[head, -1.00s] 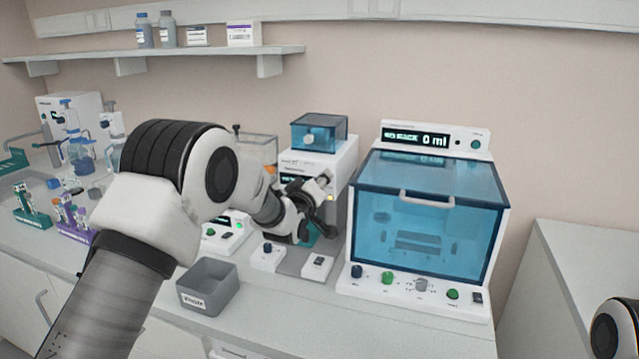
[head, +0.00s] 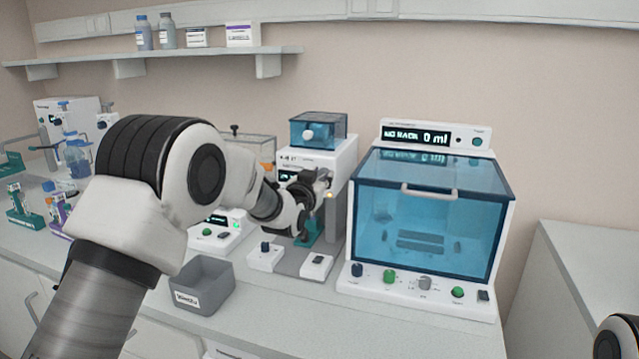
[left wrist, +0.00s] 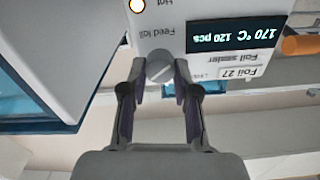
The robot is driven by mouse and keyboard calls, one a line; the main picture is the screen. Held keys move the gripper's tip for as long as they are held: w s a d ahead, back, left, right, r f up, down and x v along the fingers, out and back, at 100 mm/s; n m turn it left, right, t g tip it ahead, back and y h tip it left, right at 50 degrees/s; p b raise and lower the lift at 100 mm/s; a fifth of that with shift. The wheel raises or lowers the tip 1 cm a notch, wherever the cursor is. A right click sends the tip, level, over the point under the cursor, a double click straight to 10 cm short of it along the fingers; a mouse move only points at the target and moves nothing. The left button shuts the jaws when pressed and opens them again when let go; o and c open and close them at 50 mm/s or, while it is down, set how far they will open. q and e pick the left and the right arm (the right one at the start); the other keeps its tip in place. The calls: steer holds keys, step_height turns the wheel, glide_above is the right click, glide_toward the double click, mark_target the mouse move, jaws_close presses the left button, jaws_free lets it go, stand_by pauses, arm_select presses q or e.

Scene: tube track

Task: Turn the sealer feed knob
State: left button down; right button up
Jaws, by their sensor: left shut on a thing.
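The foil sealer (head: 338,163) is a white machine with a blue lidded box on top, in the middle of the head view. Its grey feed knob (left wrist: 160,66) shows in the left wrist view beside the "Feed foil" label, with a slanted line across its face. My left gripper (left wrist: 159,72) has a finger on each side of the knob and is shut on it. In the head view my left gripper (head: 322,183) is at the sealer's front, and it hides the knob there. The sealer display (left wrist: 231,36) reads 170 °C, 120 pcs, upside down. My right gripper is not in view.
A large machine with a blue clear hood (head: 428,215) stands right of the sealer; its display reads "NO RACK 0 ml". A grey waste bin (head: 203,287) sits at the bench front. An orange part (left wrist: 300,45) juts beside the display. A wall shelf (head: 150,57) hangs above.

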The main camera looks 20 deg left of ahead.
arm_select(q)
steer(key=m, duration=0.2)
steer(key=m+b, duration=0.1)
steer(key=shift+f+m, duration=0.2)
steer(key=shift+m, duration=0.2)
steer(key=shift+d+m+b, duration=0.1)
steer(key=shift+m+b, duration=0.65)
steer(key=shift+m, duration=0.95)
steer(key=shift+r, duration=0.1)
steer(key=c, duration=1.2)
jaws_free()
steer(key=o, duration=0.3)
steer(key=shift+w, duration=0.1)
steer(key=shift+o, duration=0.2)
steer(key=shift+s, duration=0.25)
steer(key=s, duration=1.1)
steer(key=shift+s+a, duration=0.25)
steer(key=shift+a, duration=0.05)
